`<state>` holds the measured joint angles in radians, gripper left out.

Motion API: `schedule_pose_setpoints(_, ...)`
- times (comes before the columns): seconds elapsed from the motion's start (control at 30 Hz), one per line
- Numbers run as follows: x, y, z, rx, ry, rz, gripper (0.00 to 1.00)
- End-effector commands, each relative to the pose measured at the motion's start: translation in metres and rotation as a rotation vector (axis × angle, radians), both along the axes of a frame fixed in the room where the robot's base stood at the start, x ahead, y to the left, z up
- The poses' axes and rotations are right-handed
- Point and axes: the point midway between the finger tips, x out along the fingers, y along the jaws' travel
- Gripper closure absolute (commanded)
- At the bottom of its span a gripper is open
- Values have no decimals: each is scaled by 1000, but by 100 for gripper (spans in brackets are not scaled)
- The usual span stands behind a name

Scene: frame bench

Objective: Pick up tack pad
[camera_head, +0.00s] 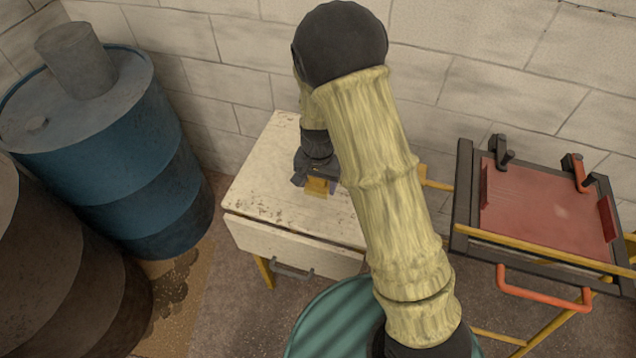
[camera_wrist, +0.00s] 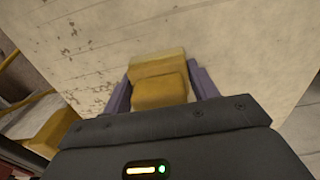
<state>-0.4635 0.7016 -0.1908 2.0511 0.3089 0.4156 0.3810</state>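The tack pad seems to be the small yellow block (camera_wrist: 158,66) at the white bench top (camera_wrist: 250,45). In the wrist view it lies between the two purple-grey fingers of my gripper (camera_wrist: 160,82) and nearly fills the space between them. I cannot tell whether both fingers press on it or stand just beside it. In the head view my gripper (camera_head: 317,181) points down at the bench, and the yellow block (camera_head: 316,188) shows just under it. My arm hides part of the bench. Whether the block rests on the top is unclear.
A red-and-black framed press (camera_head: 540,210) with an orange handle (camera_head: 540,295) stands to the right. A blue drum (camera_head: 120,150) stands left and a green drum (camera_head: 320,325) in front. A block wall (camera_head: 240,70) is behind. The bench top left of my gripper is clear.

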Motion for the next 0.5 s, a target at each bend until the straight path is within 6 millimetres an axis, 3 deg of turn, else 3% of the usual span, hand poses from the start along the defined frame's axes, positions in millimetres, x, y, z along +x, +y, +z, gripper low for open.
schedule_pose_setpoints(0.33, 0, 0, 3, 1, -1, 0, 69)
schedule_pose_setpoints(0.5, 1, 1, 23, 1, -5, 2, 69)
